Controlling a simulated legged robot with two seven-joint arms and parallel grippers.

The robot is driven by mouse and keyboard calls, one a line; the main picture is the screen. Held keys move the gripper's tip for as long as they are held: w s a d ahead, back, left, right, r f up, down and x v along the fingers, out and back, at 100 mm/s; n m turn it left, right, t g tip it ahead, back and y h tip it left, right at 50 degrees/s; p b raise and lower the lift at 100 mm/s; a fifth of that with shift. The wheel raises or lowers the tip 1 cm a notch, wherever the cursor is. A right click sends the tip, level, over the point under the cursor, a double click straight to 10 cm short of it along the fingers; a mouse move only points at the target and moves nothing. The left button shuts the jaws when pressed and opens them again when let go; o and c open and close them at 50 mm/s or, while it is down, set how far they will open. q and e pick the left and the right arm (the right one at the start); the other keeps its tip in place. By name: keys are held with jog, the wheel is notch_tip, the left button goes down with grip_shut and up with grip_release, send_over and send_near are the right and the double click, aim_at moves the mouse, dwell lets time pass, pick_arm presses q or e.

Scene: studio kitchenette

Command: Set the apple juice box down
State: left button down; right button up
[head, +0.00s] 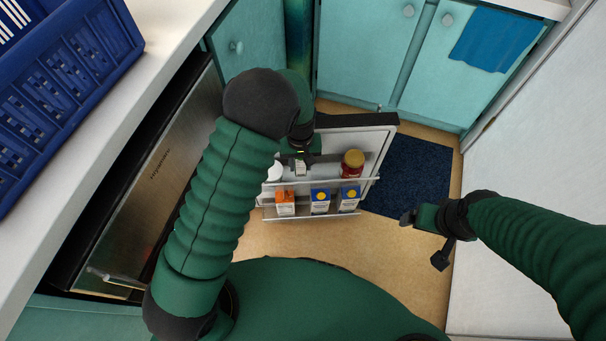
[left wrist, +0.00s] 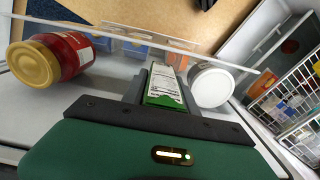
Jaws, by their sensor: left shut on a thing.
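The apple juice box, a small white and green carton (left wrist: 163,88), is between the fingers of my left gripper (left wrist: 160,92), which is shut on it. In the head view the left gripper (head: 300,158) is over the upper shelf (head: 333,183) of the open fridge door, and only a little of the box (head: 300,168) shows. The box is between a red jar with a yellow lid (head: 352,163) and a white-lidded container (head: 274,172). I cannot tell whether its base touches the shelf. My right gripper (head: 424,240) is empty, its fingers apart, right of the door.
The lower door shelf holds an orange carton (head: 285,203) and two blue cartons (head: 320,201). A clear rail (left wrist: 150,36) runs along the upper shelf. A blue crate (head: 60,80) stands on the left counter. A dark mat (head: 415,170) lies on the floor.

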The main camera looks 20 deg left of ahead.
aim_at(301, 171)
pick_arm(q)
notch_tip(301, 171, down, 5)
jog(key=shift+r+b, duration=0.2)
jog(key=shift+b, duration=0.7)
jog(key=shift+r, duration=0.15)
jog(key=c, duration=1)
grip_release()
jog(key=shift+o, duration=0.2)
notch_tip(301, 171, up, 12)
jog(key=p, duration=0.5)
jog(key=shift+r+p, duration=0.1)
jog(key=shift+p, duration=0.3)
jog(key=s+a+r+m+t, duration=0.2)
jog(key=s+a+r+m, duration=0.2)
jog(key=s+r, duration=0.6)
jog(key=s+a, duration=0.1)
jog(key=s, duration=0.4)
jog(key=shift+a+t, duration=0.15)
jog(key=shift+t, duration=0.15)
